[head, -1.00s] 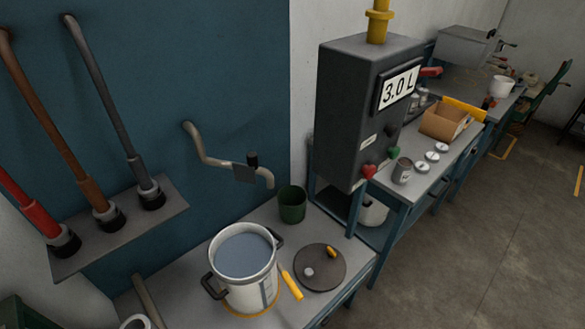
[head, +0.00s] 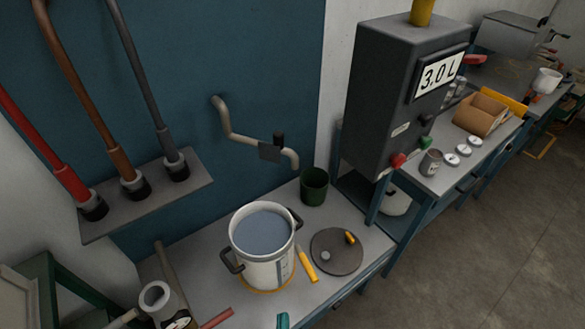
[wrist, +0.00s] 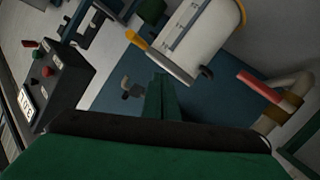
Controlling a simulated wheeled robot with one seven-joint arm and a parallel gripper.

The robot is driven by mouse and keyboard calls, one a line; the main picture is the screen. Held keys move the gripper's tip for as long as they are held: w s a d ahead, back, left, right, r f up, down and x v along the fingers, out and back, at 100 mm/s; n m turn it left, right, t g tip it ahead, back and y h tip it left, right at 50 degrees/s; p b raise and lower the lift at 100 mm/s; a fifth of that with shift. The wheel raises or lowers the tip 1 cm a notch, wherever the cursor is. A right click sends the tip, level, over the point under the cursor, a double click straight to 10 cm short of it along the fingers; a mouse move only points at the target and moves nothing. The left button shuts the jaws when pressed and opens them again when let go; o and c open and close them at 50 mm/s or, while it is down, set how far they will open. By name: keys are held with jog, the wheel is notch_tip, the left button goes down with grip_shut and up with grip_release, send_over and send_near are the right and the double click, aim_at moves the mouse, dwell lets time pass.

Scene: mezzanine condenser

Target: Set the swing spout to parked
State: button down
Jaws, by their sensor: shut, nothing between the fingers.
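The swing spout (head: 235,137) is a bent beige pipe on the blue wall panel, with a dark plate and black knob near its outer end. Its downturned outlet is at the right, just left of and above the dark green cup (head: 314,187), behind the white pot (head: 262,262). I cannot tell from the pictures which position counts as parked. My gripper (wrist: 158,82) shows as green fingers in the wrist view, shut and empty, with the pot (wrist: 205,35) ahead. A teal tip at the bottom edge of the head view is probably my gripper, well in front of the spout.
A dark round lid (head: 337,252) and a yellow handle (head: 306,264) lie right of the pot. The grey box with a 3.0 L display (head: 440,75) stands further right. Hoses rest on a shelf (head: 100,226) at left. A red bar (head: 217,318) is at the bench front.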

aim_at(295, 159)
jog(key=w+r+n+t+h, duration=0.1)
jog(key=w+r+n+h, duration=0.1)
jog(key=w+r+n, duration=0.3)
jog(key=w+r+n+h, duration=0.2)
jog(key=w+r+n, duration=0.2)
jog(key=w+r, duration=0.7)
jog(key=w, duration=0.6)
jog(key=shift+w+a+n+t, duration=0.25)
jog(key=shift+n+t, duration=0.15)
jog(key=shift+r, duration=0.1)
jog(key=w+d, duration=0.1)
jog(key=w, duration=0.8)
jog(key=w+d, duration=0.1)
jog(key=w, duration=0.3)
jog(key=shift+w+d, duration=0.3)
jog(key=shift+w, duration=0.1)
